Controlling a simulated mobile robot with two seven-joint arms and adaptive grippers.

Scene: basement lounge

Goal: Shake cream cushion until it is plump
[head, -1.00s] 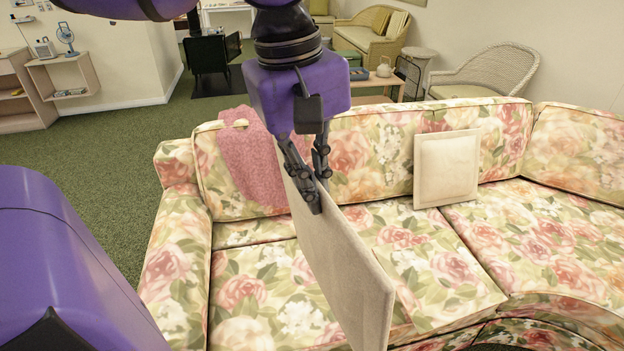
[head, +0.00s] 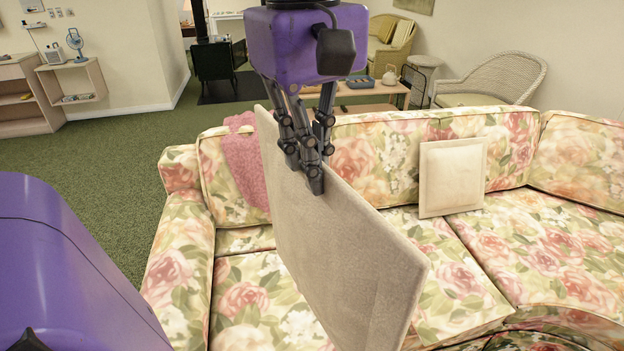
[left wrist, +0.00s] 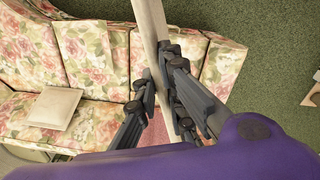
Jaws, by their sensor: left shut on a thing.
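My left gripper (head: 308,160) is shut on the top edge of a flat cream-beige cushion (head: 335,255). In the left wrist view the cushion (left wrist: 152,35) shows edge-on between the fingers. Its lower corner reaches near the bottom of the head view. A second, smaller cream cushion (head: 452,178) with a stitched border leans on the sofa backrest, apart from the gripper; it also shows in the left wrist view (left wrist: 55,108). My right gripper is not in view.
The floral sofa (head: 240,290) fills the middle and right. A pink throw (head: 245,165) lies over its back, partly hidden by the held cushion. Behind are a low wooden table (head: 372,106) and a wicker chair (head: 490,80). Green carpet (head: 100,160) is clear at left.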

